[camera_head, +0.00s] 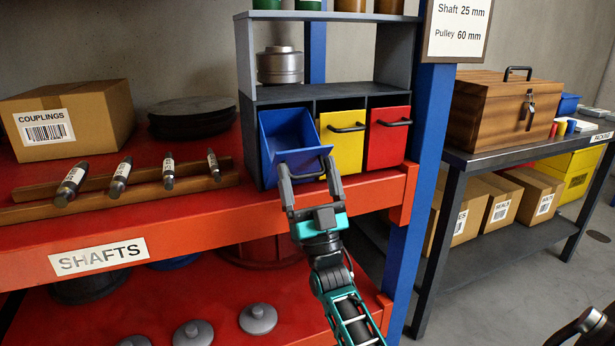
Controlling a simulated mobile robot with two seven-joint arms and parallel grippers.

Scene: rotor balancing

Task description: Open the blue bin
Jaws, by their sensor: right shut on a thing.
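The blue bin (289,134) is in the left slot of the dark bin cabinet on the red shelf. It is tilted forward, and its open top and inside show. My right gripper (308,172) is at the bin's front, its two fingers set apart, and it is shut on the blue bin. The fingers hide part of the bin's front and its handle, so the exact contact is hard to see. My left gripper is not in view.
A yellow bin (343,141) and a red bin (388,136), both with dark handles, sit closed to the right. Several shafts (119,178) lie on a wooden rack at left, near a couplings box (68,119). A blue post (421,150) stands right of the shelf.

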